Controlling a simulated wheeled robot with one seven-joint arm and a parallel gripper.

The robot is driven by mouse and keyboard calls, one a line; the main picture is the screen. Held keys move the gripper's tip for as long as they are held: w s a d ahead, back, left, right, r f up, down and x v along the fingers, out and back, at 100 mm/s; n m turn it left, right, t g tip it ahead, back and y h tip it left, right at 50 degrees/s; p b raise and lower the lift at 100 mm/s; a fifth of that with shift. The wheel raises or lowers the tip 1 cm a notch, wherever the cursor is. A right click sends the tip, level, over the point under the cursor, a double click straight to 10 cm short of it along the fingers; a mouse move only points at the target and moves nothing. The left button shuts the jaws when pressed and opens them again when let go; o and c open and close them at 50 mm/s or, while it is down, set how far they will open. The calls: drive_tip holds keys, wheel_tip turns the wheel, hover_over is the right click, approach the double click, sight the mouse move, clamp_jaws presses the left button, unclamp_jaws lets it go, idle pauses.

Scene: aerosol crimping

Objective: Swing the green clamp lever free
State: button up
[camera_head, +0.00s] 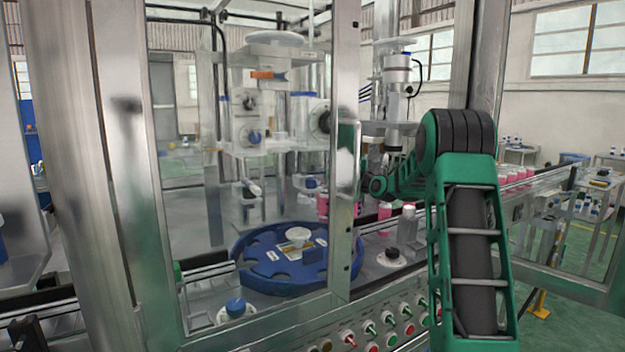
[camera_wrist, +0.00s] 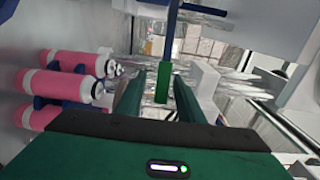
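The green clamp lever (camera_wrist: 164,82) shows in the wrist view as a short bright green grip below a blue bar (camera_wrist: 172,30). My gripper (camera_wrist: 159,84) is open, with one dark green finger on each side of the grip. Gaps show on both sides, and I see no finger pressing on it. Whether the grip lies fully between the fingertips or just beyond them is hard to tell. In the head view my arm reaches left behind the machine's post. My gripper and the lever cannot be made out there.
Pink bottles (camera_wrist: 72,88) stand in blue holders close to the left finger. A white block (camera_wrist: 204,84) sits just right of the right finger. In the head view, a blue rotary table (camera_head: 262,272) and steel frame posts (camera_head: 345,150) stand left of my arm.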

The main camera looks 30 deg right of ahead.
drive_tip(key=shift+s, duration=0.1)
drive_tip(key=s, duration=0.6)
drive_tip(key=shift+s+d, duration=0.15)
drive_tip(key=shift+s, duration=0.05)
drive_tip(key=shift+s, duration=0.1)
idle(0.7)
